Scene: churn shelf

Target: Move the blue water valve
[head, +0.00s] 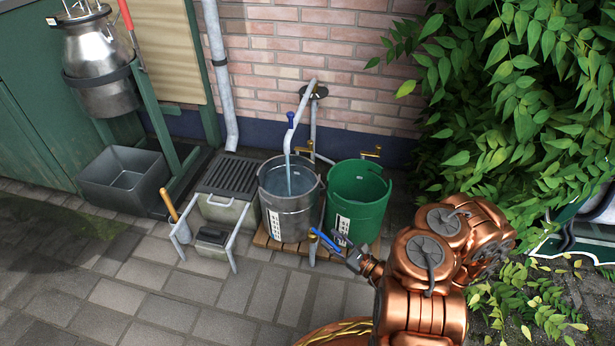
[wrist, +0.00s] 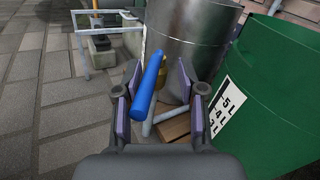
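A blue valve lever (head: 326,243) sits on a brass fitting (head: 312,238) on a low grey pipe, in front of the metal bucket (head: 290,210). In the wrist view the blue lever (wrist: 147,84) slants up between my fingers, closer to the left pad. My gripper (head: 348,252) is at the lever, to its right in the head view. In the wrist view my gripper (wrist: 157,90) is open, with a gap between the lever and the right pad. Whether the left pad touches the lever I cannot tell.
A green bucket (head: 358,199) stands close on the right. Both stand on a wooden pallet (head: 262,240). Leafy plants (head: 520,110) fill the right. Paving in front is clear.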

